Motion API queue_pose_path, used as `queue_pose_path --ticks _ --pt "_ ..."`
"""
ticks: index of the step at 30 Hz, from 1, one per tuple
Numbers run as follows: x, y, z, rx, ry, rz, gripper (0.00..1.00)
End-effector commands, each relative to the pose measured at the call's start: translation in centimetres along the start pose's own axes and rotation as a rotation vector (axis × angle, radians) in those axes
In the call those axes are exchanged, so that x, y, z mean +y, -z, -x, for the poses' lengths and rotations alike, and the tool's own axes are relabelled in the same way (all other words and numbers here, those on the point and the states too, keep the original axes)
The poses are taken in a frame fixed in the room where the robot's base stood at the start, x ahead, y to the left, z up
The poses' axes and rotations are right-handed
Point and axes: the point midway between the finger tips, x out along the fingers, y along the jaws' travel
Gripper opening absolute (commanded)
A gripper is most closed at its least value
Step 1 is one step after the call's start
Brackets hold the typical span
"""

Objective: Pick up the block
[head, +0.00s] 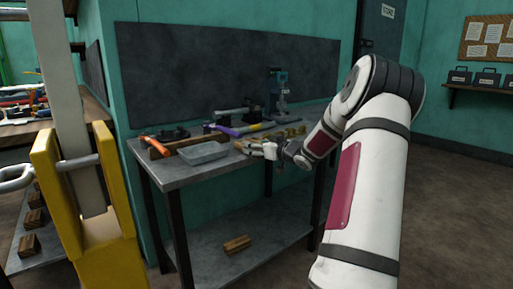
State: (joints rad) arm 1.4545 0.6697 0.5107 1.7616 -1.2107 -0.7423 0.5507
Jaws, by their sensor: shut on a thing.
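My gripper (264,150) is at the front edge of the metal workbench (188,178), just right of a grey tray. It is shut on a small tan-brown piece (247,147) that looks like a block, though it is small and partly hidden by the fingers. I cannot tell whether this piece touches the bench top. Another wooden block (237,244) lies on the bench's lower shelf, below and apart from my gripper.
The grey tray (203,153) sits left of my gripper. An orange-handled tool (156,146), a purple-handled tool (228,131), brass-coloured pieces (291,132) and a teal drill press (279,90) crowd the bench. A yellow forklift part (112,190) stands at left, near several wooden blocks (33,220).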

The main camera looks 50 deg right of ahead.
Motion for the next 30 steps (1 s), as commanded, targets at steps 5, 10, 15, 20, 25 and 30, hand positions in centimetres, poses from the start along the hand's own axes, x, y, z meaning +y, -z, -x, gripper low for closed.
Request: queue_pose_path --ticks 5,10,15,20,25,30 --pt "0.1 0.7 1.9 -0.001 -0.001 -0.001 0.24" --pt "0.0 0.2 5.6 0.0 -0.002 -0.002 0.24" --pt "0.1 -0.5 9.9 -0.001 -0.002 -0.002 0.24" --pt "0.1 -1.1 13.6 0.0 -0.002 -0.001 0.24" --pt "0.0 -1.6 16.3 0.0 0.0 -0.001 0.24" --pt "0.0 -1.9 17.6 0.002 0.0 0.0 0.24"
